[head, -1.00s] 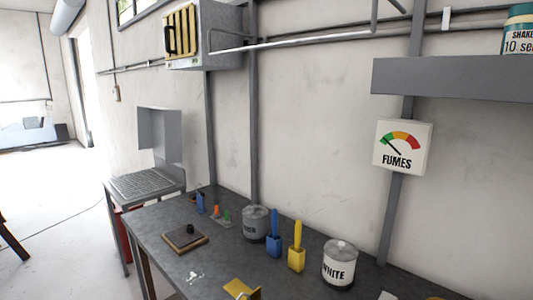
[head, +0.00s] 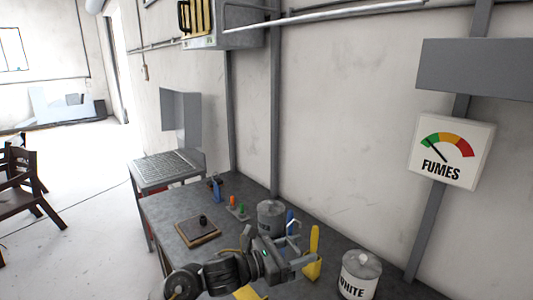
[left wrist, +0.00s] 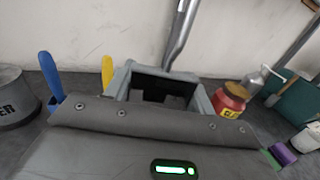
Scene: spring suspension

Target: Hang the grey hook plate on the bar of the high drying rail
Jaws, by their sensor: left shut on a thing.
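My left gripper (head: 300,262) is low over the workbench, in front of the blue and yellow brushes. A thin, light grey hooked piece (head: 293,238) stands up at its fingers. It looks like part of the grey hook plate; the rest is hidden by the gripper. In the left wrist view the gripper (left wrist: 165,88) shows as a dark frame, and what lies between its fingers is unclear. The pale bar (head: 320,17) of the high rail runs along the wall at the top, well above the gripper. My right gripper is not in view.
The workbench (head: 165,222) holds a grey can (head: 270,217), a yellow brush (head: 313,255), a white can (head: 358,275) and a brown board (head: 197,232). A grey shelf (head: 478,68) and a fumes gauge (head: 450,151) are at right. Wall space below the bar is clear.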

